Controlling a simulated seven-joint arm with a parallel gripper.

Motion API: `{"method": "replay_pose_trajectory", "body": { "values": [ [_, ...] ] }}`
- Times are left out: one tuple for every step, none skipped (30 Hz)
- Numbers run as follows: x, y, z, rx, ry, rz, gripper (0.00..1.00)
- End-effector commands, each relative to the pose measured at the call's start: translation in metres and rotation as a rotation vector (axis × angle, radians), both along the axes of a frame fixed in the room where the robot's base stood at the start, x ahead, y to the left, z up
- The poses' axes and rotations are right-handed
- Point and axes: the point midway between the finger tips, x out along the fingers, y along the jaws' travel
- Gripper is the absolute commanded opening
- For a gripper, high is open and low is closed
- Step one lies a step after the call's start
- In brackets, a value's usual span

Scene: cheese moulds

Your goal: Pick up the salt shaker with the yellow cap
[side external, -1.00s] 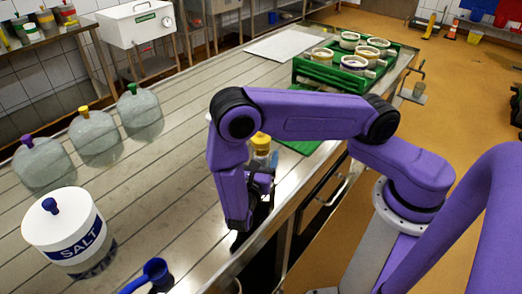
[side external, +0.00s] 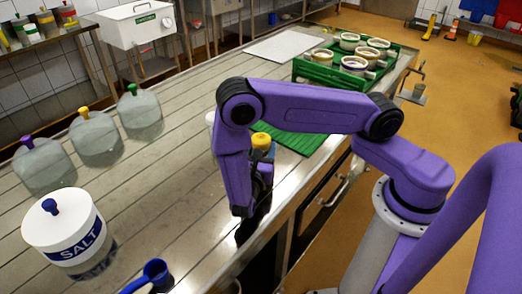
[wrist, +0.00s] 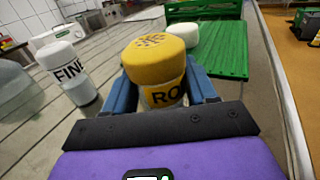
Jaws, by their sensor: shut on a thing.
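The salt shaker with the yellow cap (wrist: 160,60) stands between the blue fingers of my gripper (wrist: 160,92) in the wrist view. Its label shows the letters "RO". My gripper is shut on it, with one finger on each side. In the side view the yellow cap (side external: 261,141) shows just behind my gripper (side external: 262,178), near the table's right edge. My gripper hides most of the shaker's body there. I cannot tell whether its base touches the table.
A white-capped shaker labelled "FINE" (wrist: 66,70) stands to the left, and another white cap (wrist: 183,38) shows behind.

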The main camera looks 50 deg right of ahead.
Motion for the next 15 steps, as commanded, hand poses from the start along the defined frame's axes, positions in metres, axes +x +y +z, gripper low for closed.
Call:
{"method": "replay_pose_trajectory", "body": {
  "values": [
    [0.0,0.0,0.0,0.0,0.0,0.0,0.19],
    [0.0,0.0,0.001,0.0,0.0,0.0,0.19],
    [0.0,0.0,0.001,0.0,0.0,0.0,0.19],
    [0.0,0.0,0.002,0.0,-0.001,0.0,0.19],
    [0.0,0.0,0.003,0.0,-0.001,0.0,0.19],
    [0.0,0.0,0.005,0.001,-0.002,0.0,0.19],
    [0.0,0.001,0.007,0.001,-0.002,0.0,0.19],
    [0.0,0.001,0.009,0.001,-0.002,0.0,0.19],
    [0.0,0.001,0.012,0.0,-0.001,0.0,0.19],
    [0.0,0.001,0.015,0.001,-0.002,0.0,0.19],
    [0.0,0.001,0.018,0.001,-0.002,0.001,0.19],
    [0.0,0.001,0.022,0.001,-0.002,0.001,0.19],
    [0.0,0.001,0.027,0.001,-0.002,0.001,0.19],
    [0.0,0.001,0.031,0.001,-0.002,0.001,0.19],
    [-0.004,0.001,0.038,0.0,-0.001,0.003,0.19]
  ]
}}
